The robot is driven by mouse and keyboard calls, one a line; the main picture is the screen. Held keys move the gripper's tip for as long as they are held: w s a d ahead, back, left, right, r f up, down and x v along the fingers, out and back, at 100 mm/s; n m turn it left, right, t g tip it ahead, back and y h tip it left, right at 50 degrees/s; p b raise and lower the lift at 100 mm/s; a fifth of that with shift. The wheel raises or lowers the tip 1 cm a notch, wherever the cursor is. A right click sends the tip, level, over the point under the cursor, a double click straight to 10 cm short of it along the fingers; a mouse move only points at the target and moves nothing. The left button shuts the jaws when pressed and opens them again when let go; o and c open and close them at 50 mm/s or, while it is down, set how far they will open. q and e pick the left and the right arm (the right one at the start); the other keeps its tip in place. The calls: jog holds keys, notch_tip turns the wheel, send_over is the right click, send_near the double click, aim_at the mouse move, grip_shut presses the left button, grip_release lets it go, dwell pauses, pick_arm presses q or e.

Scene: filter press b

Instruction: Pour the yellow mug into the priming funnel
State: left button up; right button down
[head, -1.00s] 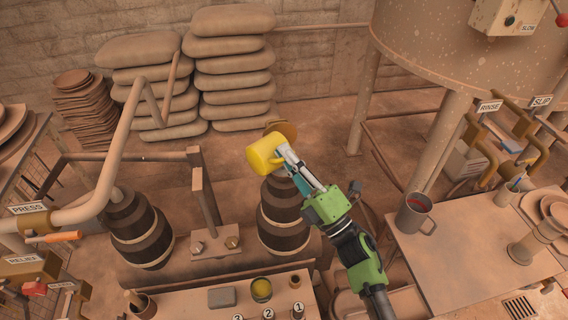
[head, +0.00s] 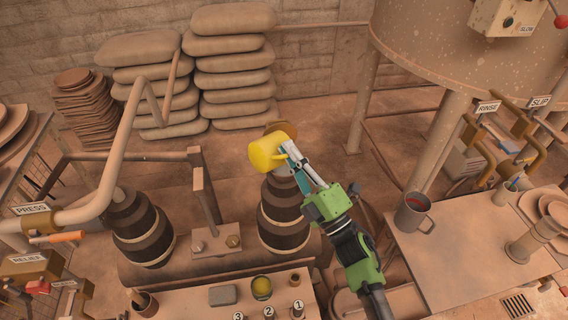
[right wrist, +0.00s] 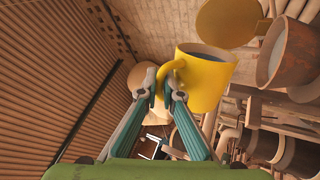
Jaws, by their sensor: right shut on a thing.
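The yellow mug (head: 267,153) is held up in front of the dark-banded right barrel's top (head: 283,215) in the head view. My right gripper (head: 287,152) is shut on its handle side. In the right wrist view the gripper (right wrist: 160,88) has its fingertips at the handle of the mug (right wrist: 207,80), and a dark content shows inside the mouth. An ochre disc (head: 281,129) shows just behind the mug; it also appears in the right wrist view (right wrist: 226,22). I cannot tell for sure which part is the priming funnel. My left gripper is not in view.
A bench (head: 200,308) in front carries a small pot (head: 262,288), a grey block (head: 222,295) and numbered pegs. A grey mug (head: 413,212) stands on the right table (head: 440,260). Another barrel (head: 143,235) and the press pipe (head: 118,150) stand left. A large tank (head: 430,40) stands behind right.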

jog(key=shift+w+d+r+m+t+h+p, duration=0.1)
jog(key=shift+w+d+m+t+h+p, duration=0.2)
jog(key=shift+m, duration=0.3)
jog(key=shift+w+d+r+m+t+h+p, duration=0.15)
jog(key=shift+m+h+p, duration=0.2)
jog(key=shift+m, duration=0.25)
jog(key=r+m+p, duration=0.1)
jog(key=p, duration=0.1)
jog(key=w+d+r+m+h+p, duration=0.1)
jog(key=r+m+p, duration=0.1)
jog(key=r+m+h+p, duration=0.1)
jog(key=p, duration=0.1)
jog(key=shift+w+d+r+t+h, duration=0.15)
jog(key=shift+d+r+t+h, duration=0.1)
jog(key=shift+d+t, duration=0.1)
dwell(0.8)
jog(key=shift+a+f, duration=0.1)
dwell(0.7)
